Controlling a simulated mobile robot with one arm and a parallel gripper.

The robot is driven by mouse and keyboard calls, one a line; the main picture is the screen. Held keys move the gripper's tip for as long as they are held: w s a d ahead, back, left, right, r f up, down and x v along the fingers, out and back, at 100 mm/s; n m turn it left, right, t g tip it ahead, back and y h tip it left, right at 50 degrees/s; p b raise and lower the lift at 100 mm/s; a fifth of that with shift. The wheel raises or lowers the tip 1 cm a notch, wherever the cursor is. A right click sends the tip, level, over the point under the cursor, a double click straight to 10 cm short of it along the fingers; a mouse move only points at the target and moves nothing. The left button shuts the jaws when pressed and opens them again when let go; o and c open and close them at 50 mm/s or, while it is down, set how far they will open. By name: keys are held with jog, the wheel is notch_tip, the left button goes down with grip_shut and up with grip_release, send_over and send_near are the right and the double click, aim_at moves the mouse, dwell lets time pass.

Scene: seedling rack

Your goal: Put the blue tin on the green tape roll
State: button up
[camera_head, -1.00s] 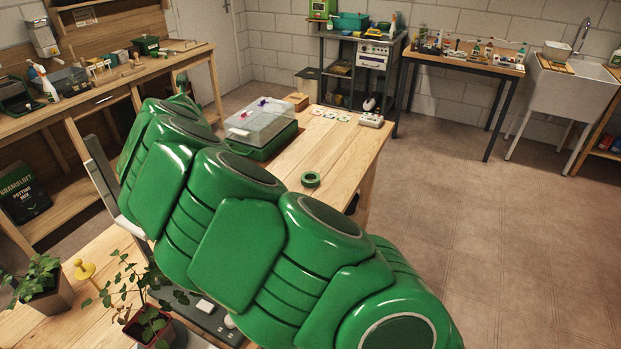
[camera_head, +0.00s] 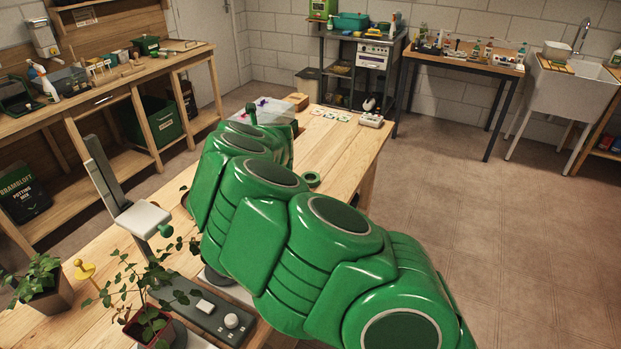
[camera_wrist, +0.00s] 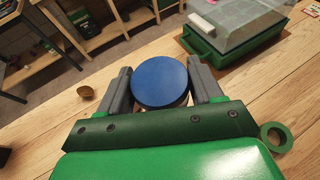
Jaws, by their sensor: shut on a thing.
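The blue tin (camera_wrist: 160,82) shows in the wrist view as a round blue lid between the two fingers. My gripper (camera_wrist: 161,88) is shut on it and holds it by its sides. The green tape roll (camera_wrist: 276,137) lies on the wooden table at the right of the wrist view, apart from the tin. In the head view the tape roll (camera_head: 312,179) shows just beyond my green arm, partly hidden by it. The gripper and the tin are hidden behind my arm in the head view.
A green propagator with a clear lid (camera_wrist: 232,28) stands on the table. Several cards (camera_head: 332,115) and a white power strip (camera_head: 371,120) lie at the table's far end. Potted plants (camera_head: 150,325) and a grey stand (camera_head: 200,305) are at the near left.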

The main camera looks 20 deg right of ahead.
jog(key=s+d+f+n+g+y, duration=0.1)
jog(key=s+d+f, duration=0.15)
jog(key=d, duration=0.45)
jog(key=s+d+f+n+y, duration=0.1)
jog(key=s+d+f, duration=0.1)
jog(key=s+d, duration=0.35)
jog(key=s+d+f+n+g+y, duration=0.1)
jog(key=s+d+f+y, duration=0.1)
jog(key=d, duration=0.7)
send_over(310, 177)
jog(key=shift+n, duration=0.3)
jog(key=shift+s+f, duration=0.2)
jog(key=shift+f, duration=2.15)
jog(key=shift+s+f, duration=0.15)
jog(key=shift+f, duration=2.15)
jog(key=shift+w+f, duration=0.3)
jog(key=shift+w, duration=0.05)
jog(key=shift+f, duration=1.55)
